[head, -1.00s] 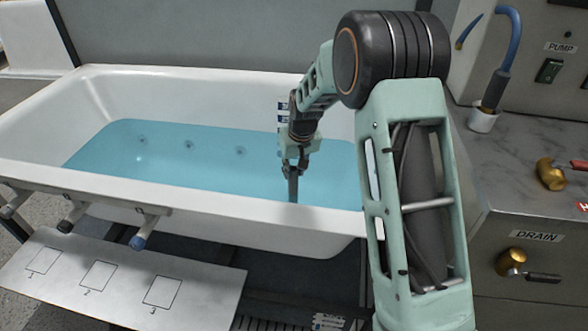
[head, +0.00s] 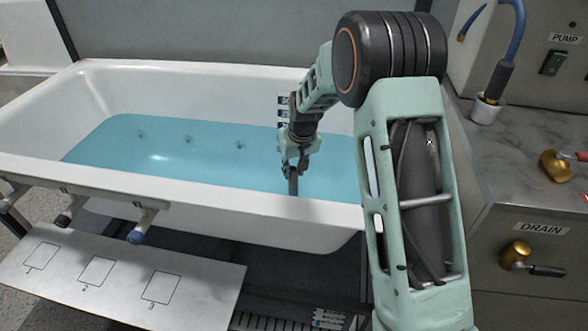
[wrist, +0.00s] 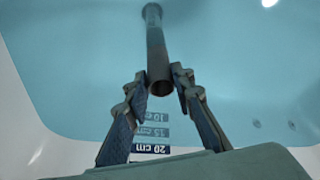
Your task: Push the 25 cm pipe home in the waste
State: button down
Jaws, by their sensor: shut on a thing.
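The dark grey pipe (wrist: 156,50) runs away from my gripper (wrist: 162,90) through the blue water in the wrist view. Its near end is open and sits between the two fingertips, which are shut on it. Its far end meets a round, wider dark fitting (wrist: 151,11), apparently the waste; I cannot tell how deep it sits. In the head view my gripper (head: 291,167) is low inside the white tub (head: 210,76), near its right end. A short dark length of the pipe (head: 293,185) shows below it, and the front rim hides the rest.
Depth labels (wrist: 152,132) reading 10, 15 and 20 cm are on the tub wall. A numbered shelf (head: 125,288) stands in front of the tub. At the right are a counter (head: 530,150), a drain valve (head: 515,254) and a pump switch (head: 553,63).

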jog(key=shift+f+b, duration=0.35)
jog(key=shift+f, duration=0.4)
jog(key=c, duration=1.6)
grip_release()
jog(key=shift+r, duration=0.1)
jog(key=v, duration=1.2)
